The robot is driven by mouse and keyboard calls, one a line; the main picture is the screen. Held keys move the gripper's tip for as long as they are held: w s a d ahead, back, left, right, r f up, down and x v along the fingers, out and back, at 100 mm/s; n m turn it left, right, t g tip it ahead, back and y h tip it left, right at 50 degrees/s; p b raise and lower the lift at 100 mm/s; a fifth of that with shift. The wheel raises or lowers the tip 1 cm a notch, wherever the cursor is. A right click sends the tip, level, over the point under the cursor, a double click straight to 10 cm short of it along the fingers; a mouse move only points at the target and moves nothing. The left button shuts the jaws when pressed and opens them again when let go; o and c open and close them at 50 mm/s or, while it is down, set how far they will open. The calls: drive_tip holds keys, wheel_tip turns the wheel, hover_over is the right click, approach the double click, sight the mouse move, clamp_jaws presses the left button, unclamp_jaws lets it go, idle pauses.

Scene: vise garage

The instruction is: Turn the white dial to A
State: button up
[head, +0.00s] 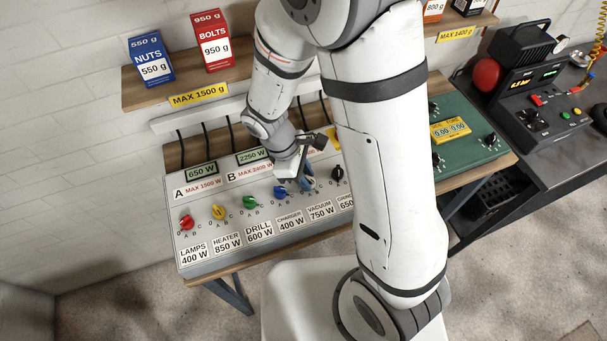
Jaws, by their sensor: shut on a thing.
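The sloped grey switch panel (190,262) stands on a wooden bench and carries a row of coloured dials. My gripper (307,184) is low over the panel, at the dial place above the VACUUM 750 W label (321,208). It is shut there, between the blue dial (280,192) and the black dial (337,174). The white dial does not show clearly; my gripper covers that place, so its pointer setting cannot be read. Display A (202,172) reads 650 W over MAX 1500 W. Display B (253,156) reads 2250 W over MAX 2400 W.
Red (186,222), yellow (218,212) and green (250,202) dials sit left of the blue one. A shelf (150,100) with NUTS and BOLTS boxes hangs above. My arm hides the panel's right end. A green device (470,150) stands to the right.

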drive_tip(key=shift+d+f+m+g+y+b, duration=0.15)
drive_tip(key=shift+m+g, duration=0.25)
drive_tip(key=shift+m, duration=0.6)
drive_tip(key=shift+d+r+m+g+y+b, duration=0.15)
drive_tip(key=shift+m+g, duration=0.25)
drive_tip(key=shift+m, duration=0.6)
drive_tip(key=shift+f+m+g+y+b, duration=0.1)
drive_tip(key=shift+m+g+y+b, duration=0.4)
drive_tip(key=shift+m, duration=1.5)
drive_tip(key=o, duration=1)
drive_tip(key=shift+w, duration=0.1)
drive_tip(key=v, duration=0.8)
drive_tip(key=shift+b, duration=0.4)
drive_tip(key=s+d+r+m+t+y, duration=0.2)
drive_tip(key=s+d+r+m+t, duration=0.4)
drive_tip(key=s+d+r, duration=0.3)
drive_tip(key=d+r+t, duration=0.1)
drive_tip(key=d+r, duration=0.2)
drive_tip(key=shift+m+y, duration=0.3)
